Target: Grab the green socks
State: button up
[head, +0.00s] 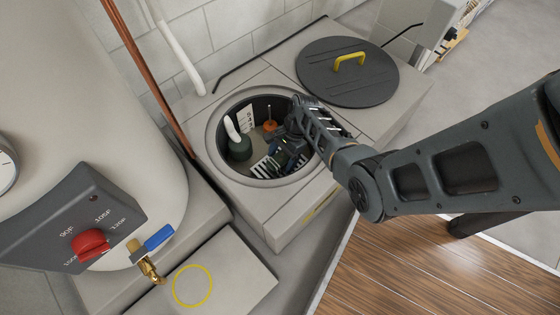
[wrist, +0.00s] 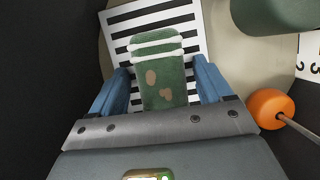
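A green sock (wrist: 158,75) with white bands and brown patches shows in the wrist view, over a black-and-white striped panel. My gripper (wrist: 162,85) is open, with its blue fingers on either side of the sock and a small gap at the right finger. I cannot tell whether the left finger touches it. In the head view my gripper (head: 282,158) is down inside the round pit, and the sock is not clearly visible there. A bit of green and brown also shows through a slot at the wrist view's bottom edge.
Inside are a dark green pump-like cylinder (head: 240,150) with a white pipe and an orange float (head: 270,125) on a rod. A dark lid (head: 347,80) with a yellow handle lies beside the opening. A tank stands left.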

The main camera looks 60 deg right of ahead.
jog(key=c, duration=0.8)
notch_tip(320, 180, up, 10)
jog(key=p, duration=0.6)
jog(key=shift+r+p, duration=0.15)
jog(key=shift+p, duration=0.15)
notch_tip(320, 180, up, 8)
jog(key=p, duration=0.8)
send_over(282, 157)
